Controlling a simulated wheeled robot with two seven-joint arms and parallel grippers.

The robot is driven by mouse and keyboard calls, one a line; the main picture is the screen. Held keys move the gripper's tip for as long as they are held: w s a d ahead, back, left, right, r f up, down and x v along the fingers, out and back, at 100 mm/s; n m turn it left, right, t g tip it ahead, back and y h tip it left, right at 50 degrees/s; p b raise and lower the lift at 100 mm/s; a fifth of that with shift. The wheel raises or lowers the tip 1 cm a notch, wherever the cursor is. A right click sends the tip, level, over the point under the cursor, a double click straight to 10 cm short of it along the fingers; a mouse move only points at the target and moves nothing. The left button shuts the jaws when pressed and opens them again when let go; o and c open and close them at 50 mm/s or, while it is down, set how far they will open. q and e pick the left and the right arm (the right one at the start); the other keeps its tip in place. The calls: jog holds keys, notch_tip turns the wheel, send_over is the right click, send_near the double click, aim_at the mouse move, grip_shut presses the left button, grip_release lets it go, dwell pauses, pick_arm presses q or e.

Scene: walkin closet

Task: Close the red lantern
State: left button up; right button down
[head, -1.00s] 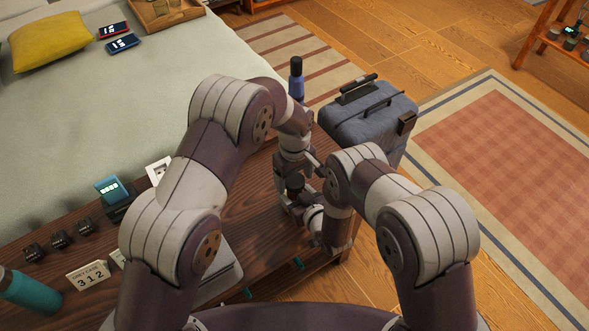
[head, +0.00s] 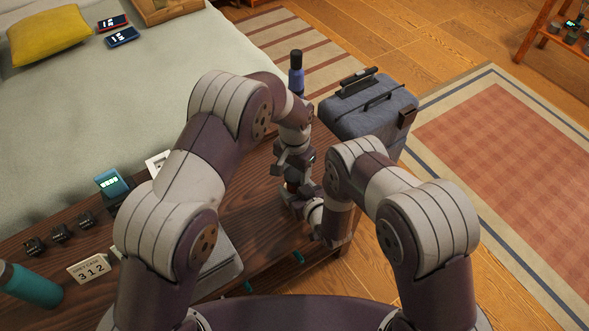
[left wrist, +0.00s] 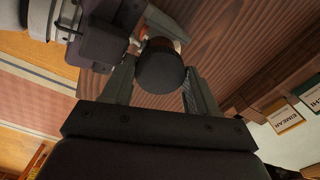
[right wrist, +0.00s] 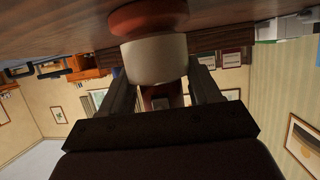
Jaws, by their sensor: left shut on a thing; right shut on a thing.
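The red lantern stands on the wooden bench between my grippers. In the right wrist view its red base (right wrist: 147,17) and cream body (right wrist: 155,60) show, with the base against the bench. My right gripper (right wrist: 158,72) is shut on the cream body. In the left wrist view a round black cap (left wrist: 160,66) covers most of the lantern. My left gripper (left wrist: 162,80) is shut around this cap, from above. In the head view the lantern is mostly hidden by my left gripper (head: 292,172) and right gripper (head: 308,208).
The wooden bench (head: 255,215) also bears a teal bottle (head: 35,287), a number sign (head: 90,268), a teal display (head: 110,184) and small black items. A blue bottle (head: 296,75) and a grey suitcase (head: 370,120) stand beyond. The bed (head: 150,90) is at left.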

pick_arm(q)
jog(key=m, duration=1.2)
jog(key=shift+m, duration=0.3)
jog(key=m, duration=0.7)
jog(key=o, duration=1.2)
jog(key=shift+c, duration=0.2)
jog(key=shift+r, duration=2.2)
